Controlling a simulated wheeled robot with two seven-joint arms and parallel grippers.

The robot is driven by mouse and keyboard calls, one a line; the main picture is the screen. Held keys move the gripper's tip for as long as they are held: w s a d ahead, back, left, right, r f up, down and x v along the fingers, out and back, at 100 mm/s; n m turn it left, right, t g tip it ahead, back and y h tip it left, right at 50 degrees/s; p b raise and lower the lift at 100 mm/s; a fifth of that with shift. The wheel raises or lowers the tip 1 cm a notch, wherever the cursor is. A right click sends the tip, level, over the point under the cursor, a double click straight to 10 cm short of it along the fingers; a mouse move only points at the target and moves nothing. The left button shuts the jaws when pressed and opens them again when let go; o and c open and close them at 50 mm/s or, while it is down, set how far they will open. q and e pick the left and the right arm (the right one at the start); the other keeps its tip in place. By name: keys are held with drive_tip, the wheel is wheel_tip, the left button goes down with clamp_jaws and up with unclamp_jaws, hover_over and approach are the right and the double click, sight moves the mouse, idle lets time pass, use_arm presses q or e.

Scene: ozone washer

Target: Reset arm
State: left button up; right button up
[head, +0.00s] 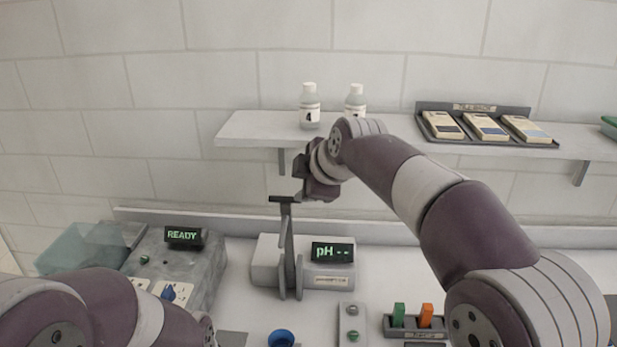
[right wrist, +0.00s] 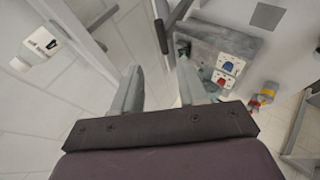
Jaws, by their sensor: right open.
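My right arm reaches in from the right in the head view. My right gripper (head: 304,178) hangs in the air above the pH meter (head: 265,262), in front of the shelf. In the right wrist view its two grey fingers (right wrist: 160,92) stand well apart with nothing between them. My left arm shows at the lower left of the head view, low over the bench. Its gripper fingers cannot be seen.
A shelf (head: 250,127) holds two white-capped bottles (head: 310,106) and a rack (head: 513,110) of three devices. A grey machine (head: 205,265) reading READY stands left. A blue cup (head: 281,338) and a holder with green and orange pieces (head: 426,315) stand in front.

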drive_tip(key=s+d+f+m+g+h, duration=0.1)
drive_tip(key=s+d+f+m+g, duration=0.1)
drive_tip(key=s+d+f+m, duration=0.55)
drive_tip(key=s+d+f+m+g+h, duration=0.1)
drive_tip(key=s+d+f+m+h, duration=0.3)
drive_tip(key=f, duration=0.6)
drive_tip(key=s+d+f+m+g, duration=0.1)
drive_tip(key=s+d+f+m, duration=0.3)
drive_tip(key=s+d, duration=0.2)
drive_tip(key=s+d+f+m+g, duration=0.2)
drive_tip(key=s+d+f+m, duration=0.2)
drive_tip(key=s, duration=0.5)
drive_tip(key=shift+s+d+f+g, duration=0.15)
drive_tip(key=shift+d+f+g, duration=0.2)
drive_tip(key=shift+d, duration=0.6)
